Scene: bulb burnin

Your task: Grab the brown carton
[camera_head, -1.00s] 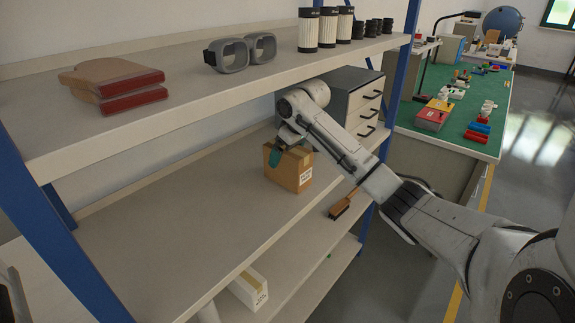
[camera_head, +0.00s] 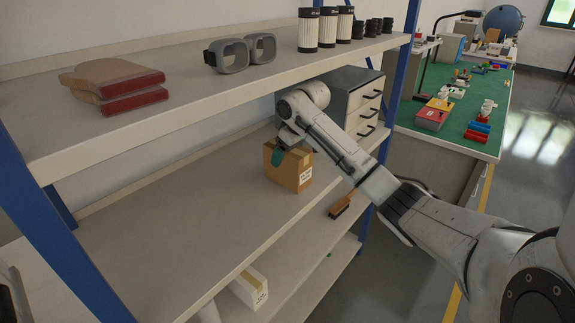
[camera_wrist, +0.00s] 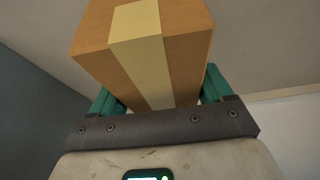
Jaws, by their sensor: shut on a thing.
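The brown carton (camera_head: 294,172) is on the middle shelf board (camera_head: 170,235), below the upper shelf, with a white label on its front. It fills the top middle of the wrist view (camera_wrist: 180,70), where a pale tape strip runs down it. My gripper (camera_head: 281,155) reaches it from above and behind, with one green finger visible against the carton. In the wrist view the green fingers lie on both sides of the carton, and my gripper is shut on it. The fingertips are hidden by the carton. I cannot tell whether its base touches the board.
A grey drawer cabinet (camera_head: 352,98) stands right of the carton. The board left of the carton is clear. A white box (camera_head: 248,287) sits on the shelf below.

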